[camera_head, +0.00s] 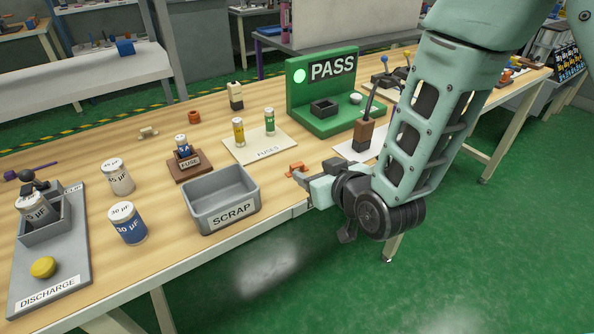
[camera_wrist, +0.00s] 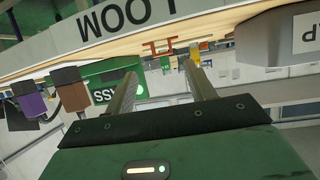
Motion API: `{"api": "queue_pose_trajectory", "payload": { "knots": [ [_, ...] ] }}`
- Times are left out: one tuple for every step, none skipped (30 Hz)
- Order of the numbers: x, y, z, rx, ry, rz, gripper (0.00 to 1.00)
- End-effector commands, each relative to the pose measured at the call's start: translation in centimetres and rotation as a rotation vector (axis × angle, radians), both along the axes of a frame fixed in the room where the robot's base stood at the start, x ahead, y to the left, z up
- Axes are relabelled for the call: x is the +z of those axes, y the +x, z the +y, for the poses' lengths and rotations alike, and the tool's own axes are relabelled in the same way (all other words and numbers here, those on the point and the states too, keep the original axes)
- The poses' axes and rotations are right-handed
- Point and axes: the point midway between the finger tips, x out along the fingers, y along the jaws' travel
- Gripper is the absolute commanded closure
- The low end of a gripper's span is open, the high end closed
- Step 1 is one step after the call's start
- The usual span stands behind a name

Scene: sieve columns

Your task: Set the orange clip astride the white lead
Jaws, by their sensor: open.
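The orange clip (camera_head: 296,168) is at the table's front edge, right of the grey bin, in the head view. In the wrist view, which is tilted and upside down, the clip (camera_wrist: 160,48) is a small orange-red bracket just beyond my fingertips. My gripper (camera_head: 308,181) is at the front edge close to the clip. Its two fingers stand apart in the wrist view (camera_wrist: 165,70) with nothing gripped between them. Whether they touch the clip, I cannot tell. I cannot make out a white lead in either view.
The grey SCRAP bin (camera_head: 222,198) stands left of my gripper. A brown block (camera_head: 364,137) with a dark lead stands on a white plate behind my arm. The green PASS stand (camera_head: 322,95) is farther back.

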Motion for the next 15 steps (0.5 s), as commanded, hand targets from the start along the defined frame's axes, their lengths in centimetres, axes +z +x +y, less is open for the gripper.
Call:
{"api": "queue_pose_trajectory", "payload": {
  "knots": [
    [-0.2,0.4,0.2,-0.001,0.000,-0.001,0.45],
    [-0.3,0.6,0.3,-0.001,0.000,0.000,0.45],
    [-0.4,0.8,0.4,0.000,0.000,0.000,0.45],
    [-0.4,0.9,0.5,0.000,0.000,0.000,0.45],
    [-0.5,1.0,0.5,0.000,0.000,0.000,0.45],
    [-0.6,1.2,0.7,0.000,0.000,0.001,0.45],
    [-0.7,1.4,0.8,0.000,0.000,0.001,0.45],
    [-0.8,1.6,1.1,0.000,0.000,0.001,0.45],
    [-1.1,2.0,1.4,0.000,-0.001,0.000,0.45],
    [-1.3,2.4,1.7,0.000,-0.001,0.000,0.45],
    [-1.4,2.7,2.0,0.000,0.000,-0.001,0.45],
    [-1.7,3.2,2.3,0.001,0.000,0.000,0.45],
    [-1.9,3.5,2.5,0.000,-0.001,0.000,0.45],
    [-2.1,3.8,2.7,0.000,-0.001,0.000,0.45],
    [-2.2,4.2,2.9,0.000,0.000,-0.001,0.45]
  ]
}}
